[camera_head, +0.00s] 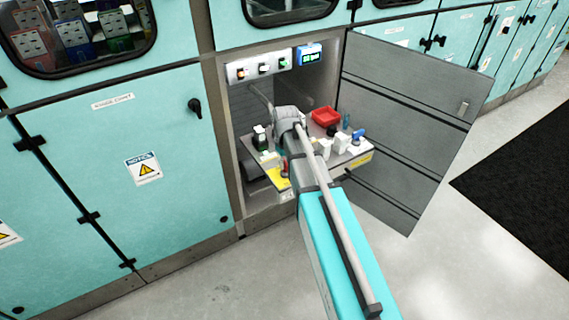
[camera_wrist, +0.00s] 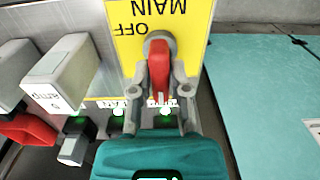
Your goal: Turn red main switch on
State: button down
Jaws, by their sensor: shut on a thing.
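The red main switch (camera_wrist: 158,68) is a red lever on a round grey base, mounted on a yellow plate (camera_wrist: 125,60). The plate's lettering, MAIN and OFF, appears upside down in the wrist view. My gripper (camera_wrist: 160,88) is shut on the red lever, with a grey finger on either side of it. The lever points down the picture, away from the OFF word. In the head view my arm reaches into the open cabinet bay and hides much of the shelf's front; the gripper's hold cannot be made out there.
White modules (camera_wrist: 60,72) stand beside the switch, with green lights near them. The pulled-out shelf (camera_head: 352,157) carries a red tray (camera_head: 325,117) and several small parts. An open grey door (camera_head: 395,110) bounds the right side. A panel with buttons (camera_head: 264,68) and a lit display (camera_head: 310,57) sits above.

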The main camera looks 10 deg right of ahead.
jog(key=shift+w, duration=0.1)
jog(key=c, duration=0.6)
grip_release()
